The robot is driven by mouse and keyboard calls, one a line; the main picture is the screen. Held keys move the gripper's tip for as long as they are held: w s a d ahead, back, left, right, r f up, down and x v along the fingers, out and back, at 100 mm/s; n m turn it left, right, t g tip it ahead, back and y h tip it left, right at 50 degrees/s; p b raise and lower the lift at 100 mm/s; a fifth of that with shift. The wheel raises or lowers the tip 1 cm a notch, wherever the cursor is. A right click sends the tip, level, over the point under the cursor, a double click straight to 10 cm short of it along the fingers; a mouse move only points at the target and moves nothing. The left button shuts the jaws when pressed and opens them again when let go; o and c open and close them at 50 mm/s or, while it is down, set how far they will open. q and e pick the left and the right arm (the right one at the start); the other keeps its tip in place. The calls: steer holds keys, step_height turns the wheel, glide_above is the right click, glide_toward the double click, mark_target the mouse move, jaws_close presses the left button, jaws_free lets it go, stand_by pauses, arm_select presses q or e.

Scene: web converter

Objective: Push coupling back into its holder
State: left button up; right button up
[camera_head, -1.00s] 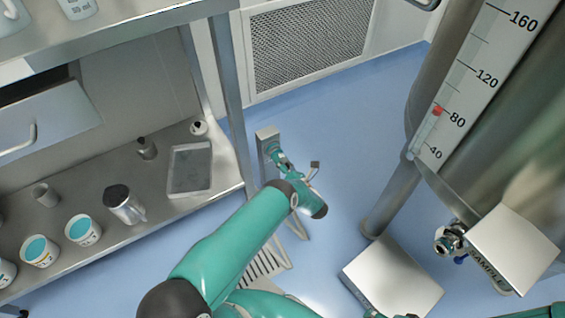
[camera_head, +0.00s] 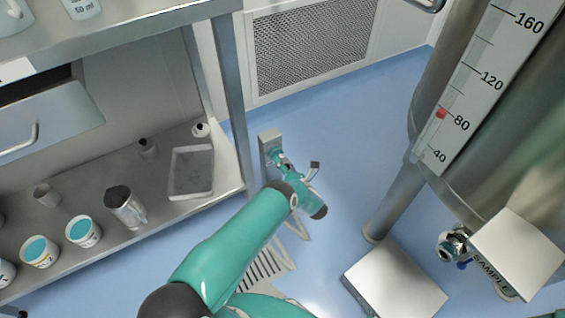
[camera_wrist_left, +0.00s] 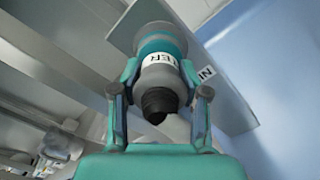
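The coupling (camera_wrist_left: 162,62) is a grey and teal cylinder with a white lettered label and a dark ribbed end, in the left wrist view. It stands against a flat grey plate, the holder (camera_wrist_left: 225,85); whether it is fully seated cannot be told. My left gripper (camera_wrist_left: 160,75) has one finger on each side of the coupling, apparently closed on it. In the head view the holder is a grey post (camera_head: 268,140) standing on the floor, with my left gripper (camera_head: 282,162) at its upper front. The coupling is small and mostly hidden there. My right gripper is out of view.
A steel bench (camera_head: 130,262) with cups, a metal beaker and a clear tray (camera_head: 191,172) is on the left. A large steel tank (camera_head: 500,150) with a sample valve (camera_head: 452,246) is on the right. A white box (camera_head: 395,285) stands on the floor. Blue floor is clear behind the post.

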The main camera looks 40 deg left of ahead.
arm_select(q)
steer(key=o, duration=0.6)
steer(key=shift+c, duration=0.2)
steer(key=v, duration=1.2)
steer(key=shift+f, duration=0.15)
